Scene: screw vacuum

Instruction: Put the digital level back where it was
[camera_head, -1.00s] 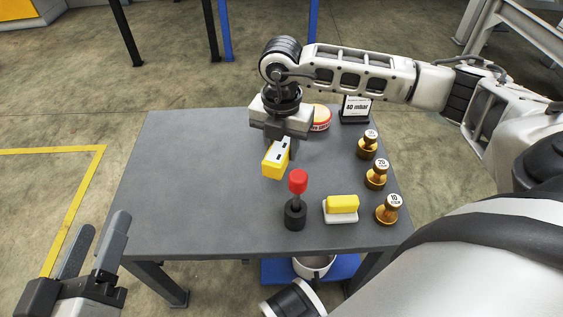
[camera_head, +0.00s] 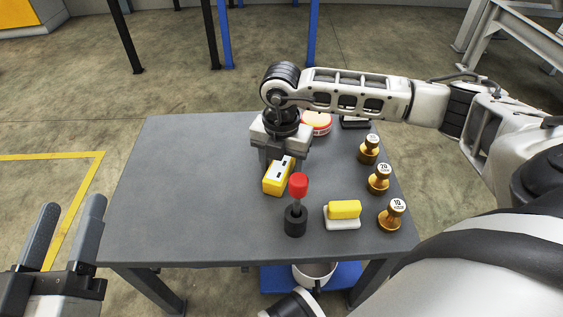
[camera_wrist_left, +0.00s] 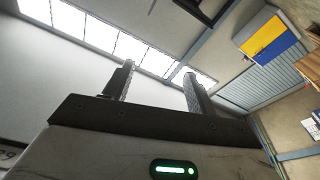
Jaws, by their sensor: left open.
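The digital level (camera_head: 276,179) is a yellow block with a pale top, at the middle of the grey table in the head view. My right gripper (camera_head: 279,160) is over its far end, with its fingers at the level's sides, shut on it. The level is at or just above the tabletop; I cannot tell if it touches. My left gripper (camera_head: 63,245) is open and empty, off the table's left side. Its two fingers also show apart in the left wrist view (camera_wrist_left: 159,88), pointing up to the ceiling.
On the table (camera_head: 180,190), a red-topped black tool (camera_head: 297,205) stands just in front of the level. A yellow block on a white base (camera_head: 342,215) and brass weights (camera_head: 378,179) stand to the right. A red-and-cream round item (camera_head: 316,122) is behind. The table's left half is clear.

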